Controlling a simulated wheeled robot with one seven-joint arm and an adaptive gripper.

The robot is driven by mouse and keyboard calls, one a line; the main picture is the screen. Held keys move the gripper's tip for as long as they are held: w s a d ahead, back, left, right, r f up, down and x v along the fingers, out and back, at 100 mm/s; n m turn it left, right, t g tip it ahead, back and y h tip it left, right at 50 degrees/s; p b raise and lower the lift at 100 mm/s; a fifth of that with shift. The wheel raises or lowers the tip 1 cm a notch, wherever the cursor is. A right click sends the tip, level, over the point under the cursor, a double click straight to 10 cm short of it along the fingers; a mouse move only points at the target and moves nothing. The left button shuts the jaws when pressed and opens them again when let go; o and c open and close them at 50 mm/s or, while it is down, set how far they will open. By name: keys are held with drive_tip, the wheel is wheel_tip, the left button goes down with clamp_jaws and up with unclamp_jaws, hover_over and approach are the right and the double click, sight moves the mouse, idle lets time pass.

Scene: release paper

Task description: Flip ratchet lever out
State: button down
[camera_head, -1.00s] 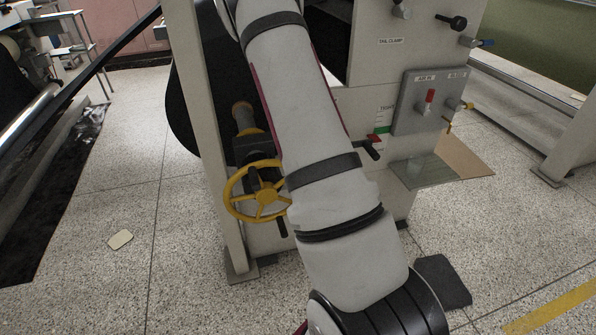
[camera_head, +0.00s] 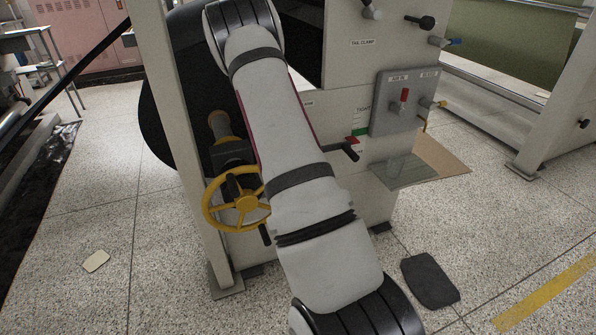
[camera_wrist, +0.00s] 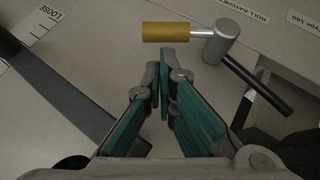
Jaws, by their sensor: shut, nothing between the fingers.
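In the wrist view, a lever with a yellow grip (camera_wrist: 166,32), a silver rod and a grey hub (camera_wrist: 221,41) stands on a pale panel. A black bar (camera_wrist: 256,84) runs from the hub down to the right. A label reading "ROLL RATCHET" (camera_wrist: 243,11) is above it. My gripper (camera_wrist: 164,70) is shut and empty, its green-padded fingers together just below the yellow grip in the picture, with a small gap showing. Depth between them is unclear. In the head view my arm hides the gripper and this lever.
In the wrist view, a dark strap-like band (camera_wrist: 65,98) and a "LOOSE" scale (camera_wrist: 46,18) lie at left. In the head view, a yellow handwheel (camera_head: 247,204), a black handle (camera_head: 342,150) and a grey control plate (camera_head: 386,108) are on the machine.

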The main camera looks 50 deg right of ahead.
drive_tip(key=shift+x, duration=1.1)
drive_tip(key=shift+s+d+f+b, duration=0.2)
drive_tip(key=shift+d+b, duration=0.15)
drive_tip(key=shift+b, duration=0.4)
drive_tip(key=shift+s+d+f+m+t+y+b, duration=0.15)
drive_tip(key=shift+f+m+t+y+b, duration=0.2)
drive_tip(key=shift+y, duration=0.2)
drive_tip(key=shift+s+f+m+t+y+b, duration=0.15)
drive_tip(key=shift+f+m+t+y+b, duration=0.1)
drive_tip(key=shift+y+b, duration=0.25)
drive_tip(key=shift+s+d+y+b, duration=0.1)
drive_tip(key=shift+d+y+b, duration=0.15)
drive_tip(key=shift+y+b, duration=0.1)
drive_tip(key=shift+r, duration=0.25)
drive_tip(key=shift+t, duration=0.3)
drive_tip(key=shift+r, duration=0.15)
